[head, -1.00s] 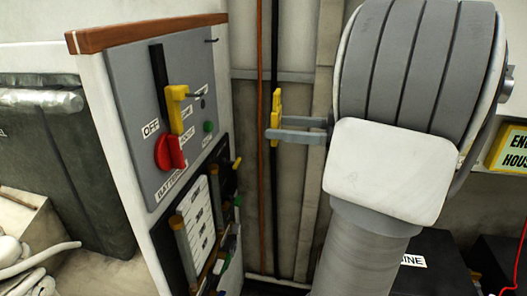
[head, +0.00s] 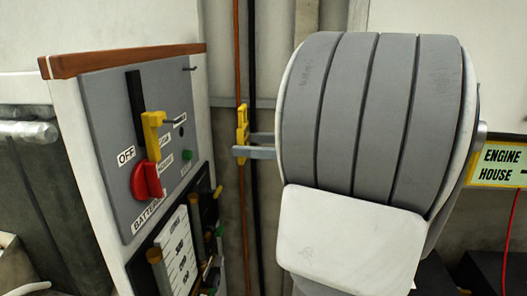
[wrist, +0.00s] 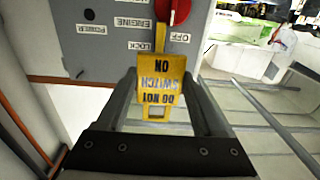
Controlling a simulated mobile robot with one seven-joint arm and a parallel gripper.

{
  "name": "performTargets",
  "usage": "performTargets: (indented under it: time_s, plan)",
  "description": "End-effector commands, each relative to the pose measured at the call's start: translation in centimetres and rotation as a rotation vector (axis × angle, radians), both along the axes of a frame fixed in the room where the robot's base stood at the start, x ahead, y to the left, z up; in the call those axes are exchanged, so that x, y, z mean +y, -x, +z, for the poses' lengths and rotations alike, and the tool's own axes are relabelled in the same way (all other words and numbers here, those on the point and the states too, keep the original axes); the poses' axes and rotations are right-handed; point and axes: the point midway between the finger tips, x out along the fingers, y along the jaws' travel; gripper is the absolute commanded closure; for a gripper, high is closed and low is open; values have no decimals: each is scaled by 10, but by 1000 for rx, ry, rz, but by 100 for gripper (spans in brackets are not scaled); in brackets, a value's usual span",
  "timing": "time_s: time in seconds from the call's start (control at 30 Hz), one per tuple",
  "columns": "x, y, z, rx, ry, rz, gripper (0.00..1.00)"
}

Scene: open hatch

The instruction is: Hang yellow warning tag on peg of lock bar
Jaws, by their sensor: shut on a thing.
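My gripper (head: 250,145) is shut on the yellow warning tag (head: 242,130), seen edge-on in the head view. In the wrist view the tag (wrist: 160,84) hangs between my fingers (wrist: 160,100), its black "DO NOT SWITCH ON" lettering upside down. The lock bar (head: 153,130) is the yellow piece on the grey panel, just above the red switch (head: 146,180). A thin dark peg (head: 172,122) sticks out to its right. Tag and peg are apart, the tag to the right of the panel. In the wrist view I cannot clearly make out the peg.
The grey panel (head: 105,110) has a brown wooden ledge (head: 125,59) along its top. An orange pipe (head: 238,60) and a black pipe run down the wall behind my gripper. An "ENGINE HOUSE" sign (head: 500,163) is at right.

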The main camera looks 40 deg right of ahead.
Motion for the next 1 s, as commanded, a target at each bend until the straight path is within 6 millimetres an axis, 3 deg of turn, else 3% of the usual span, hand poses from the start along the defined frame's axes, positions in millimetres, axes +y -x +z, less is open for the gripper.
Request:
performTargets:
  time_s: [0.5, 1.0]
  plan:
    - [39, -50, -7, 0, 2, 1, 100]
    - [39, -51, -5, 0, 1, -1, 100]
